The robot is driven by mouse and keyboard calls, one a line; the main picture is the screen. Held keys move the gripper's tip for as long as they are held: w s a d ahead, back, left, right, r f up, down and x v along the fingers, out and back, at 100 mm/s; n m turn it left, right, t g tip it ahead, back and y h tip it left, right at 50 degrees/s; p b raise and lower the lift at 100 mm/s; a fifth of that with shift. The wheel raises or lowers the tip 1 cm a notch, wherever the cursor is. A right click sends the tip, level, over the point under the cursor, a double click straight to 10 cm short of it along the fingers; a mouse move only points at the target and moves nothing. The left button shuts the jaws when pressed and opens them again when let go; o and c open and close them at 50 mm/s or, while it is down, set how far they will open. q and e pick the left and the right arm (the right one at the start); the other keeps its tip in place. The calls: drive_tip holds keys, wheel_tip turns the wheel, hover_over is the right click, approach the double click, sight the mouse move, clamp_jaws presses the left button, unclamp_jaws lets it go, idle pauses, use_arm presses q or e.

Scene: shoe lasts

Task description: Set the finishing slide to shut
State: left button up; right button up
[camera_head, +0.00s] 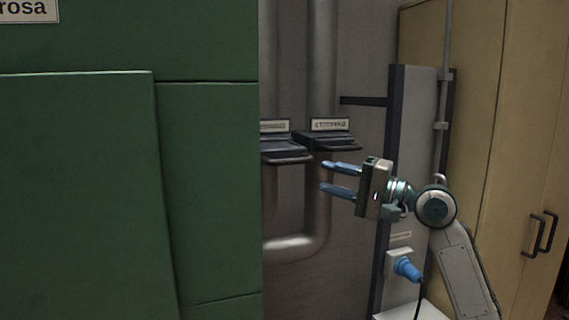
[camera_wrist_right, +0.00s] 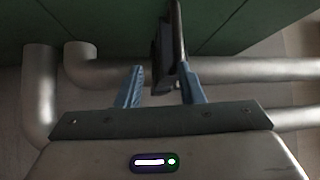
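Two dark slides sit on the grey pipes at the back wall, each with a label above it. The right slide (camera_head: 328,141) has a label (camera_head: 330,125) too small to read surely. The left slide (camera_head: 284,149) is partly hidden by the green cabinet, as is its label (camera_head: 274,127). I cannot tell which is the finishing slide. My right gripper (camera_head: 322,177) is open and empty, its blue fingers pointing left, below and in front of the right slide. In the right wrist view a dark slide with a metal bar (camera_wrist_right: 163,58) shows between the fingertips; contact is unclear. My left gripper is out of view.
A large green cabinet (camera_head: 210,190) fills the left side. A grey post (camera_head: 411,115) and a blue plug (camera_head: 407,268) with a cable stand behind my right arm. A tan cupboard (camera_head: 510,130) with dark handles is at right.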

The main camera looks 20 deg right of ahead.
sight(297, 163)
drive_tip(key=shift+n+g+y, duration=0.4)
drive_tip(key=shift+y, duration=0.2)
drive_tip(key=w+a+r+p, duration=0.1)
drive_tip(key=a, duration=0.1)
drive_tip(key=w+a+r+p, duration=0.1)
drive_tip(key=a+p, duration=0.1)
drive_tip(key=a, duration=0.1)
drive_tip(key=w+a+r+p, duration=0.1)
drive_tip(key=w+a, duration=0.1)
drive_tip(key=a, duration=0.1)
drive_tip(key=shift+r, duration=0.25)
drive_tip(key=shift+w+a+p, duration=0.4)
drive_tip(key=shift+w+a, duration=0.1)
clamp_jaws()
